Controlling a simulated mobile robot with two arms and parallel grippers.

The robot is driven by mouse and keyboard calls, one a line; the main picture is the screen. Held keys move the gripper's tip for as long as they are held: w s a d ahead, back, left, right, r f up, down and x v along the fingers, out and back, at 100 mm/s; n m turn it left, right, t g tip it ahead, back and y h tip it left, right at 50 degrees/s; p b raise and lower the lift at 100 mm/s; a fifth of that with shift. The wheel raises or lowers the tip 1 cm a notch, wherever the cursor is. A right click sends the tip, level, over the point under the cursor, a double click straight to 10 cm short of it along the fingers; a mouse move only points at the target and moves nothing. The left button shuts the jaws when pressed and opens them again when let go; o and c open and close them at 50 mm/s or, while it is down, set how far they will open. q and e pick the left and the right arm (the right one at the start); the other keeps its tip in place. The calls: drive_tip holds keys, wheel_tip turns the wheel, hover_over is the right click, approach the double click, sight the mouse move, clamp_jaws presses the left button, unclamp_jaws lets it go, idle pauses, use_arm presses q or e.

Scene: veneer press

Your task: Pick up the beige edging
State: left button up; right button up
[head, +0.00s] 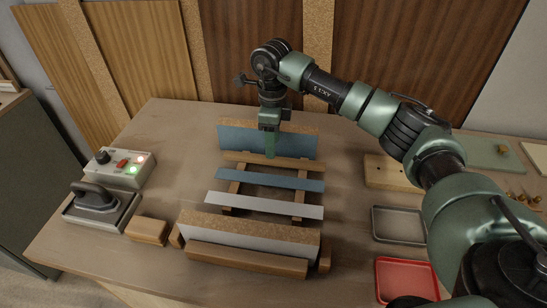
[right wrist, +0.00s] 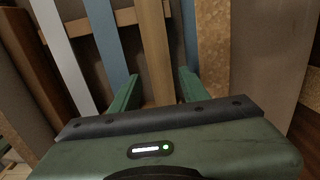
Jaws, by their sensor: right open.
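The beige edging (head: 300,163) is a long tan strip lying across the far part of the wooden rack, just in front of the upright blue panel. In the right wrist view the beige edging (right wrist: 153,45) runs lengthwise between my fingers. My right gripper (head: 270,150) points down over the strip's middle. In the right wrist view its two green fingers (right wrist: 157,80) are open, one on each side of the strip, with a gap showing. Whether the fingertips reach down to its level is unclear. My left gripper is not in view.
A blue strip (head: 268,180) and a white strip (head: 264,205) lie parallel in front. The cork-topped blue panel (head: 235,137) stands close behind. A clothes-iron-like tool (head: 95,197) and a switch box (head: 127,168) are at left; a grey tray (head: 398,224) and red tray (head: 405,278) at right.

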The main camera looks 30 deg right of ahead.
sight(274, 161)
wheel_tip(274, 161, down, 4)
drive_tip(key=shift+s+d+f+p, duration=0.1)
drive_tip(key=shift+s+p, duration=0.05)
drive_tip(key=shift+p, duration=0.55)
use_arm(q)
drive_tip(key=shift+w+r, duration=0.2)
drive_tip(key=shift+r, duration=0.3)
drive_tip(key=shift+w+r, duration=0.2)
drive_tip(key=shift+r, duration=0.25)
use_arm(e)
drive_tip(key=c, duration=0.5)
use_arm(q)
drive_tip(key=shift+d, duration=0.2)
